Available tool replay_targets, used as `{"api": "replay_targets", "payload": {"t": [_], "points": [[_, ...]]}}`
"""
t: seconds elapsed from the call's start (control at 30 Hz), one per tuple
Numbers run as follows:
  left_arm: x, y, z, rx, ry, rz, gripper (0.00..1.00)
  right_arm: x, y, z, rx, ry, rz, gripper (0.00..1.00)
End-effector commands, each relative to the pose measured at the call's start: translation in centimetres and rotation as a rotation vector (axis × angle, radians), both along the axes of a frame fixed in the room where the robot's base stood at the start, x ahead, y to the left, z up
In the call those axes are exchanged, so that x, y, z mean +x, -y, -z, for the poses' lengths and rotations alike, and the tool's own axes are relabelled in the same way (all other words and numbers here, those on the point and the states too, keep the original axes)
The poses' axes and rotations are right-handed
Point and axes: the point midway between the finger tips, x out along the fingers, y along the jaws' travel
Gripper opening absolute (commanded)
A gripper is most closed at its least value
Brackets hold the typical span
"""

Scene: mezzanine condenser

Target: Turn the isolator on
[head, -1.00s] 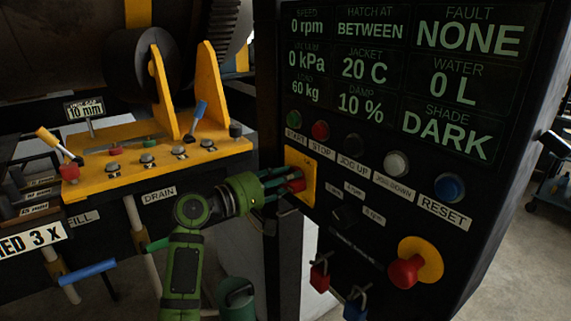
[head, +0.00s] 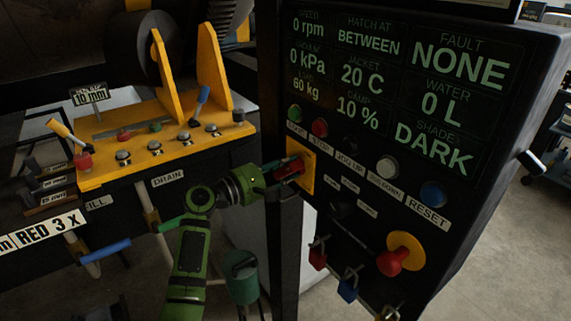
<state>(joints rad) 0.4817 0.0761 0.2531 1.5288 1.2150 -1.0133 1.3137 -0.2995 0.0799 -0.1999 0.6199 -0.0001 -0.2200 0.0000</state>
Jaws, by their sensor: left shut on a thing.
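The isolator, a red handle (head: 290,168) on a yellow plate (head: 308,173), sits at the left edge of the black control panel, below the START and STOP buttons. My left gripper (head: 284,171) reaches it from the left and is shut on the red handle. The fingers hide part of the handle, and its exact on or off position is hard to read. My right gripper is out of view.
The black control panel (head: 463,180) carries lit readouts, a blue RESET button (head: 433,194) and a red emergency knob (head: 392,260) on yellow. Padlocks, one red (head: 318,257) and one blue (head: 348,288), hang below. A yellow bench (head: 165,170) with levers stands left.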

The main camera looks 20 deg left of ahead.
Motion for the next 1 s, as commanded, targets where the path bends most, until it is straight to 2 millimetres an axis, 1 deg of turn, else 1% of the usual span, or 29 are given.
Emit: {"api": "replay_targets", "payload": {"t": [0.47, 0.5, 0.53, 0.57, 0.87, 1.0], "points": [[0.02, -0.03, -0.02, -0.017, -0.011, -0.001, 0.03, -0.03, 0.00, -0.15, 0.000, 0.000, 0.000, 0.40], [0.02, -0.03, -0.02, -0.017, -0.011, -0.001, 0.39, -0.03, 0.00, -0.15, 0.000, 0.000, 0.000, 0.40], [0.02, -0.03, -0.02, -0.018, -0.011, -0.001, 0.51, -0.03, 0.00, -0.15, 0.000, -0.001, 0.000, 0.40], [0.03, -0.02, -0.01, -0.017, -0.011, -0.001, 0.59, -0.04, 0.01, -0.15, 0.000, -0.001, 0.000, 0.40], [0.00, -0.01, 0.01, -0.013, -0.010, 0.000, 0.59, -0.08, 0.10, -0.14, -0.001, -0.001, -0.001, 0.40], [-0.60, -0.56, 0.11, -0.012, -0.010, -0.002, 0.59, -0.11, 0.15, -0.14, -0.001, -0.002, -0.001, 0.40]]}}
